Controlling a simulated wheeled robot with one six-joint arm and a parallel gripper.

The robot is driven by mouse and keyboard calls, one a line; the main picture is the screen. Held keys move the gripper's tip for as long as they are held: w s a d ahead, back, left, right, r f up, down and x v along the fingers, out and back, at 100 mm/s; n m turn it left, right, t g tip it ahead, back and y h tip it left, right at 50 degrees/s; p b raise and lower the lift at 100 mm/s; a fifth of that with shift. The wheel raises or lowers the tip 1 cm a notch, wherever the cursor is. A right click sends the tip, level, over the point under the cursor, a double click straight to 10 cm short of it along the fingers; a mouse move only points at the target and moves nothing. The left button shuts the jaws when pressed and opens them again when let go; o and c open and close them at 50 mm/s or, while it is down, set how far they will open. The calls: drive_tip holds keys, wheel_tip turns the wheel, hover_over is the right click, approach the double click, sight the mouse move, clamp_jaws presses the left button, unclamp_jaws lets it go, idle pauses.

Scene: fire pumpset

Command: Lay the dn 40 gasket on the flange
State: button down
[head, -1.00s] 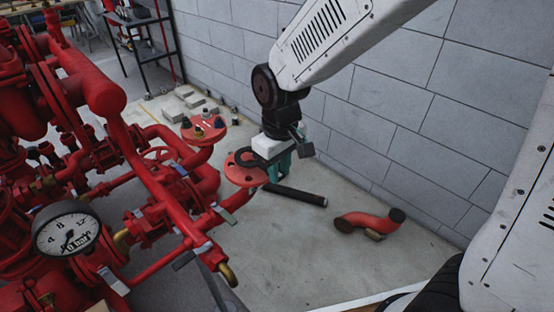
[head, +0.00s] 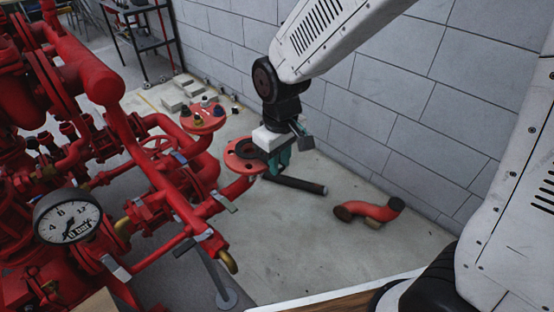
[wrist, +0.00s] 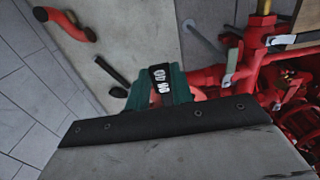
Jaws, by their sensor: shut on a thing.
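My gripper (head: 280,160) has teal fingers and is shut on the dark gasket (head: 252,153). In the head view the gasket's ring appears over the red open flange (head: 234,162), to the left of my fingers. I cannot tell whether it touches the flange face. In the wrist view a black tab of the gasket (wrist: 160,79) with white marks sits between the teal fingers (wrist: 163,90). The marks are too small to read surely. The wrist housing hides most of the ring and flange there.
A second red flange (head: 203,117) with several coloured pieces on it stands just behind. A dark pipe (head: 300,186) and a red elbow pipe (head: 368,211) lie on the floor. The pressure gauge (head: 68,218) and red pipework fill the left. A block wall (head: 400,130) bounds the right.

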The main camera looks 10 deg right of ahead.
drive_tip(key=shift+f, duration=0.65)
idle(0.5)
drive_tip(key=c, duration=1.1)
unclamp_jaws()
drive_tip(key=shift+c, duration=0.2)
wheel_tip(320, 180, up, 8)
drive_tip(key=shift+f, duration=0.1)
drive_tip(key=s+d+r+m, duration=0.3)
drive_tip(key=s+d+r, duration=0.1)
drive_tip(key=s+d, duration=0.4)
drive_tip(key=s+d+r+m+t, duration=0.1)
drive_tip(key=s+d+r+m, duration=0.2)
drive_tip(key=s+d, duration=0.6)
wheel_tip(320, 180, up, 2)
drive_tip(key=shift+s+m, duration=0.4)
drive_tip(key=shift+s, duration=0.4)
